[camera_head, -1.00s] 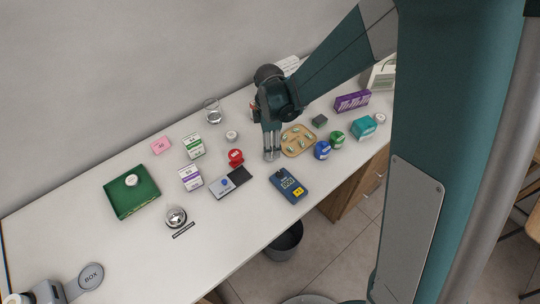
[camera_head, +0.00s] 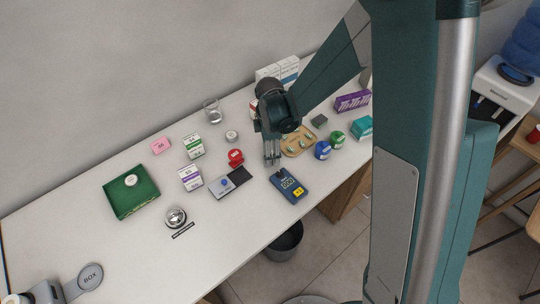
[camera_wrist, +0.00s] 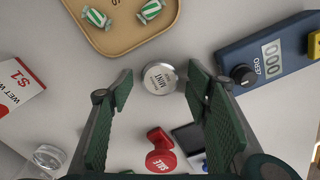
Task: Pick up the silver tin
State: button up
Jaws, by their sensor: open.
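The silver tin (camera_wrist: 159,78), round with a pale lid reading "MINT", lies on the counter in the wrist view. My gripper (camera_wrist: 158,84) is open, with one finger on each side of the tin in that view. It holds nothing, and whether the fingertips are at the tin's height I cannot tell. In the head view my gripper (camera_head: 272,162) points down at the counter between the tan tray and the red stamp. I cannot make out the tin there; the fingers seem to hide it.
Close by are the tan tray (camera_wrist: 103,45) with wrapped sweets, a blue meter (camera_wrist: 262,66), a red stamp (camera_wrist: 160,152) and a wipes box (camera_wrist: 17,82). A green tray (camera_head: 119,207) and a call bell (camera_head: 175,217) stand farther left. The counter's front left is mostly clear.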

jog(key=shift+c, duration=0.7)
jog(key=c, duration=0.8)
jog(key=shift+r, duration=0.1)
jog(key=shift+r+p, duration=0.4)
jog(key=shift+r, duration=4.5)
